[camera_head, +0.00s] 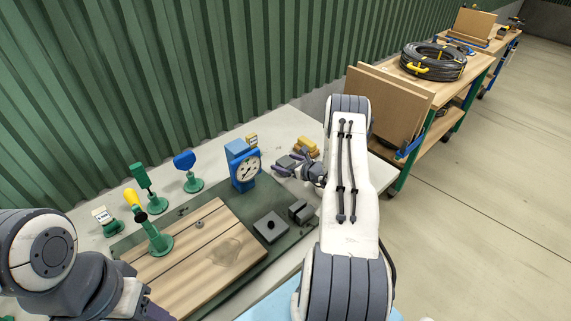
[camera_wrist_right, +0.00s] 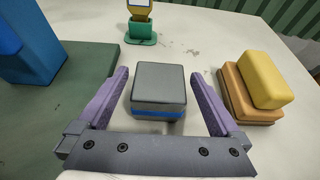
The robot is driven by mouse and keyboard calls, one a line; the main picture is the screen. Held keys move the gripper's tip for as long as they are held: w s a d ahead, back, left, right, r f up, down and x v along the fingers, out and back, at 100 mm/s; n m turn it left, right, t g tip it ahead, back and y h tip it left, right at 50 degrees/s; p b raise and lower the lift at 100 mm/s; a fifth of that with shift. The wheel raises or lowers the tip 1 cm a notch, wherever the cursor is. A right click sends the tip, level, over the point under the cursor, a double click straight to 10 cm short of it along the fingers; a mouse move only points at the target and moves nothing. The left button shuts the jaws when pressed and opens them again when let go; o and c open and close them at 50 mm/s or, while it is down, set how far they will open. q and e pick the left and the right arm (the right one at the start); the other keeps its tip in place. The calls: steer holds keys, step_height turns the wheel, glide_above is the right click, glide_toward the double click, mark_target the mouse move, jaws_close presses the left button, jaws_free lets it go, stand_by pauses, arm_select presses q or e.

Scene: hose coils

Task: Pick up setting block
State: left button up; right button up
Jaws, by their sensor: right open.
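The setting block (camera_wrist_right: 158,88) is a small grey block with a blue band low on its side. It stands on the pale bench top in the right wrist view. My right gripper (camera_wrist_right: 159,85) is open, with its two purple fingers on either side of the block and a gap at each side. In the head view, my right gripper (camera_head: 286,163) is beside the blue dial gauge (camera_head: 243,165); the block is hard to tell from the fingers there. My left arm enters at the lower left, and its fingertips do not show.
Yellow and orange blocks (camera_wrist_right: 260,85) stand close to the right finger in the wrist view. A green-based stand (camera_wrist_right: 140,32) is behind the block. A wooden board (camera_head: 195,255) and dark blocks (camera_head: 271,227) lie on the green mat. A hose coil (camera_head: 433,62) rests on another bench.

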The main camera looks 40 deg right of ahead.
steer(key=shift+w+f, duration=0.15)
steer(key=shift+w, duration=0.1)
jaws_close()
steer(key=shift+r, duration=0.25)
